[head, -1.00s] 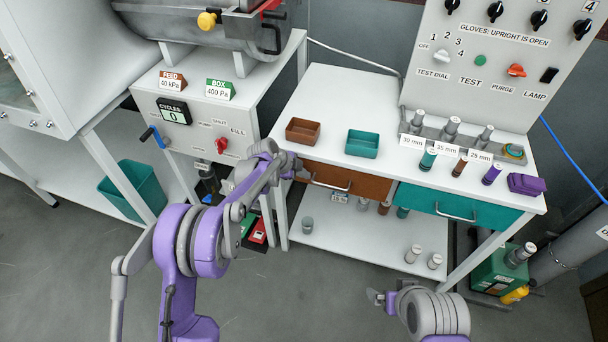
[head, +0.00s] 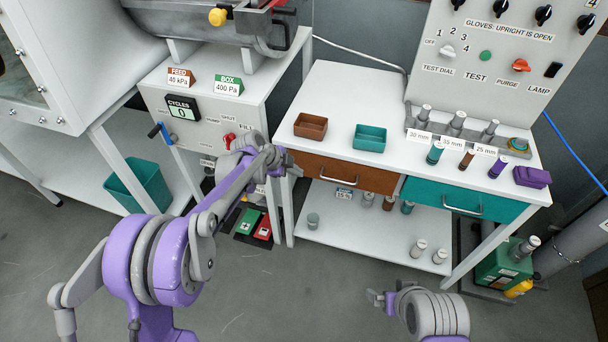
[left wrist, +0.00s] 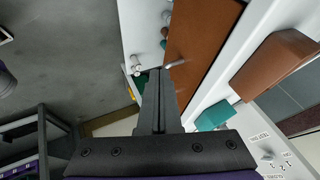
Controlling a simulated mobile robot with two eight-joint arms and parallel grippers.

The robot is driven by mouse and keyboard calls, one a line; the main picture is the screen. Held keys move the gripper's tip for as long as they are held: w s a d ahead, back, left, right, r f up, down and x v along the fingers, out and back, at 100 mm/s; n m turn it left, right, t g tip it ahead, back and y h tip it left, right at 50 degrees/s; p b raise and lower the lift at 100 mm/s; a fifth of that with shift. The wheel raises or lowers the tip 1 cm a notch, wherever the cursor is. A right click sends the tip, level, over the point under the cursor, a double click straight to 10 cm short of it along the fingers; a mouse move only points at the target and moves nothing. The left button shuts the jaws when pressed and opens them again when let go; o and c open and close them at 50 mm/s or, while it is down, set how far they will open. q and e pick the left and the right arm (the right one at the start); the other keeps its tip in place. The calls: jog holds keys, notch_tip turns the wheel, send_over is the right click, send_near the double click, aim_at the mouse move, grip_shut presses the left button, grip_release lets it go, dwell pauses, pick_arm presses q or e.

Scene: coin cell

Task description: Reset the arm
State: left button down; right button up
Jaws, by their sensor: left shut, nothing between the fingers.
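My left gripper (head: 294,169) is at the end of my purple and grey arm, near the left end of the brown drawer (head: 350,176) in the head view. Its fingers are shut with nothing between them. In the left wrist view the two dark fingers (left wrist: 158,100) lie together, pointing toward the brown drawer front (left wrist: 196,50) and its handle. Whether they touch the bench cannot be told. My right gripper (head: 378,298) is low in the head view, in front of the bench, small and partly turned away, so its jaw state is unclear.
The white bench (head: 335,95) holds a brown tray (head: 310,126), a teal tray (head: 370,138), several small cylinders and a purple block (head: 532,177). A teal drawer (head: 455,197) is closed. The panel cabinet (head: 205,125) stands close to my left forearm. Open floor lies in front.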

pick_arm(q)
jog(key=shift+v, duration=1)
jog(key=shift+s, duration=0.1)
jog(key=s+a+r+n+y+p, duration=0.1)
jog(key=s+a+r+n+p, duration=0.15)
jog(key=s+r+n, duration=0.4)
jog(key=s+a+r+n+y+p, duration=0.1)
jog(key=s+a+r+n+y, duration=0.2)
jog(key=s, duration=0.6)
jog(key=s+a+n+p, duration=0.1)
jog(key=s+a+n, duration=0.1)
jog(key=s, duration=0.4)
jog(key=s+a+n+y+p, duration=0.1)
jog(key=s+a+n, duration=0.1)
jog(key=s+n, duration=0.3)
jog(key=s+a+r+n+t+y+p, duration=0.1)
jog(key=s+a+n, duration=0.1)
jog(key=s, duration=0.6)
jog(key=shift+s+a+n, duration=0.2)
jog(key=shift+s+n, duration=0.05)
jog(key=shift+n, duration=0.4)
